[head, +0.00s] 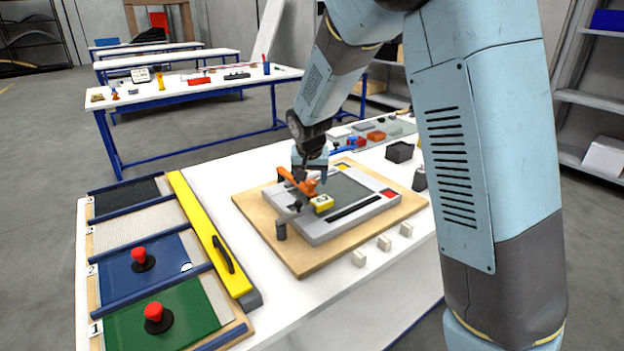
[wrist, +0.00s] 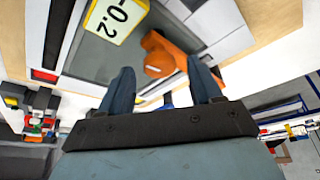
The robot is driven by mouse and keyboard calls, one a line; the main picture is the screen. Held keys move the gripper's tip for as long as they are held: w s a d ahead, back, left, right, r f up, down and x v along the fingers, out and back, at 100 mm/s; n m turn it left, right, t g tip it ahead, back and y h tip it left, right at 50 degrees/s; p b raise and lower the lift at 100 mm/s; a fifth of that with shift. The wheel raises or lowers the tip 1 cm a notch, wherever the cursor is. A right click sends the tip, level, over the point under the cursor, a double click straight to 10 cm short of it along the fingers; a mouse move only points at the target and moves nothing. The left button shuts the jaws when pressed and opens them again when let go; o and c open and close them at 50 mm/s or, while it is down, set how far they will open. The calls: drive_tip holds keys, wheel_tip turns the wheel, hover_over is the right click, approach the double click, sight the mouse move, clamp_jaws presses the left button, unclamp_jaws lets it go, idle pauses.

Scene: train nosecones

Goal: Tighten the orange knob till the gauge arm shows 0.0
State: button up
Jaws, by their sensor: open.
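The orange knob (wrist: 160,55) lies just beyond and between the fingertips of my gripper (wrist: 163,76) in the wrist view. The two dark fingers are apart, one on each side of the knob, and I see no clear contact. In the head view my gripper (head: 310,172) is above the orange fixture (head: 290,177), and the knob is partly hidden there. A yellow-edged display block (wrist: 116,19) beside the knob reads -0.2, turned in the picture. The same block (head: 322,203) sits at the near side of the orange fixture. A grey gauge arm (head: 291,216) is below it.
A grey frame (head: 322,235) on a wooden board (head: 300,268) carries the fixture. Several small pale blocks (head: 384,243) lie in front of it. A yellow bar (head: 208,232) and panels with red knobs (head: 138,255) are at left. Dark containers (head: 399,152) stand at right.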

drive_tip(key=shift+w+f, duration=0.2)
drive_tip(key=shift+f, duration=0.25)
drive_tip(key=c, duration=1)
